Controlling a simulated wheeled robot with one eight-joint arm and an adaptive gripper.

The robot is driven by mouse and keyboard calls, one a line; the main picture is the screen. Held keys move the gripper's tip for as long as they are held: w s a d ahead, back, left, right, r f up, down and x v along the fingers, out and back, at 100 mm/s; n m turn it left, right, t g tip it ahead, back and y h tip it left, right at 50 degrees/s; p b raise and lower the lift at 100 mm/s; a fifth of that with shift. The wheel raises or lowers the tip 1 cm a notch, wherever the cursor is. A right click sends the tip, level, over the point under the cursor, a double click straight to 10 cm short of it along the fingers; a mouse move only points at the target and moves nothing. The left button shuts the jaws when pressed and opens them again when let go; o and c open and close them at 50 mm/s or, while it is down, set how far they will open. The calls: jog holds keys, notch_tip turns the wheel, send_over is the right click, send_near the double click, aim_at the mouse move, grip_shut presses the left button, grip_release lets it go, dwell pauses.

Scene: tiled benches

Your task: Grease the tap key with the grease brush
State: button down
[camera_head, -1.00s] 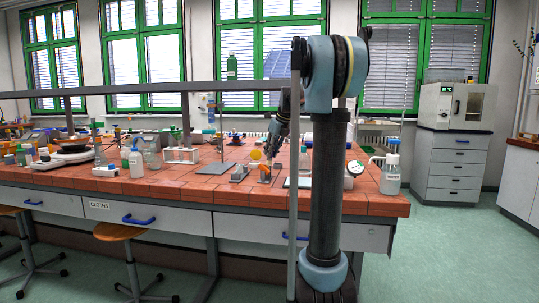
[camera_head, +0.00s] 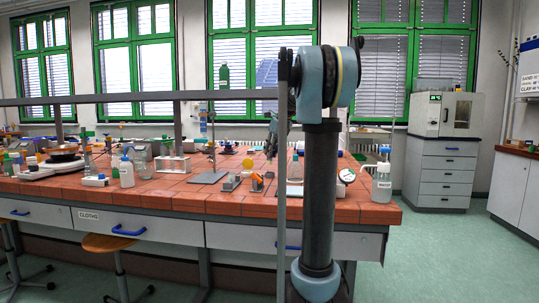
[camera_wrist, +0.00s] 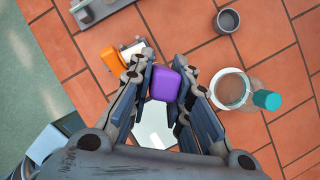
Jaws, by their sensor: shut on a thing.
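My gripper (camera_wrist: 168,88) is shut on a purple block-like thing (camera_wrist: 166,84) in the wrist view, with a finger on each side of it. I cannot tell whether it is the handle of the grease brush; no bristles show. In the head view the end of my arm hangs above the bench, small and partly behind my own column. An orange thing (camera_wrist: 115,62) with a pale part beside it lies under the gripper, on the bench; it also shows in the head view (camera_head: 257,182). I cannot make out the tap key for sure.
A small dark grey cup (camera_wrist: 228,20) and a clear vessel with a teal cap (camera_wrist: 266,100) stand on the tiles. A grey block (camera_wrist: 95,10) is at the wrist view's top edge. The bench edge (camera_wrist: 52,75) lies left. A wash bottle (camera_head: 382,180) stands at the bench's right end.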

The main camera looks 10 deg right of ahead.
jog(key=shift+s+d+r, duration=0.2)
jog(key=shift+d+r, duration=0.75)
jog(key=shift+r, duration=0.25)
